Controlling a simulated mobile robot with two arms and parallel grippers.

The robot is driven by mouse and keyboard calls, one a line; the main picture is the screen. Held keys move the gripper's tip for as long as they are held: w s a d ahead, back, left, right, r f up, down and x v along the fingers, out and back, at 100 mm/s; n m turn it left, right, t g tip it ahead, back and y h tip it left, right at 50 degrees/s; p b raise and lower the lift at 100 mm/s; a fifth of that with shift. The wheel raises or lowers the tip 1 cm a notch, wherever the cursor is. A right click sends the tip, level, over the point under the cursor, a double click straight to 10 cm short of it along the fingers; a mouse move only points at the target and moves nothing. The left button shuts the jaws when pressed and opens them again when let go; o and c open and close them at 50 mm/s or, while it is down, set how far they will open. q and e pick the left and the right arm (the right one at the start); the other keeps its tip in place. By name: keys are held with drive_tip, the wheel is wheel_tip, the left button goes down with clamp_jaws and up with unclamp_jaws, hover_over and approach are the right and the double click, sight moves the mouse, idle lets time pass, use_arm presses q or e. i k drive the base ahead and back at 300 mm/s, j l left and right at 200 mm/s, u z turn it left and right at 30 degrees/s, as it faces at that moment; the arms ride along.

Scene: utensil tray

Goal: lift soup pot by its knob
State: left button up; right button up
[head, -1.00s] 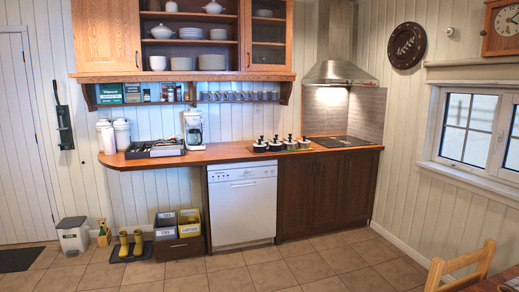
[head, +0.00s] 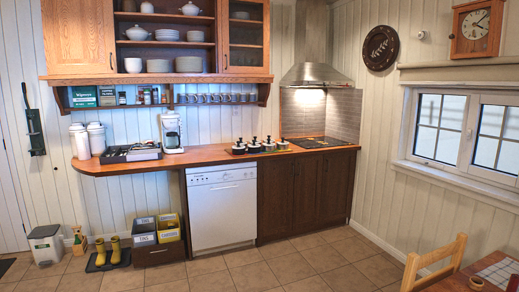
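No pot in view can be clearly told to be the soup pot. A white lidded tureen (head: 137,33) stands on the middle shelf of the wall cabinet, and another white lidded tureen (head: 190,9) stands on the shelf above; each has a small knob on top. A row of small dark-and-white containers with black knob-like tops (head: 254,146) stands on the wooden counter (head: 220,154). Neither of my grippers is in view.
A black cooktop (head: 318,142) is set in the counter under the steel hood (head: 315,75). A white dishwasher (head: 222,208) is below. A chair (head: 434,264) and a table (head: 481,279) stand at the lower right. The tiled floor (head: 285,272) before the cabinets is clear.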

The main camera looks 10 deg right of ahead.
sight(238, 150)
drive_tip(key=i+u, duration=0.1)
drive_tip(key=i, duration=0.9)
drive_tip(key=i+l+u, duration=0.1)
drive_tip(key=i, duration=0.9)
drive_tip(key=i+l+z, duration=0.15)
drive_tip(key=i+z, duration=0.2)
drive_tip(key=i, duration=0.45)
drive_tip(key=i+z, duration=0.35)
drive_tip(key=i, duration=0.4)
drive_tip(key=i+l+u, duration=0.2)
drive_tip(key=i+u, duration=0.2)
drive_tip(key=i+l+u, duration=0.8)
drive_tip(key=i+l, duration=0.05)
drive_tip(key=l, duration=0.05)
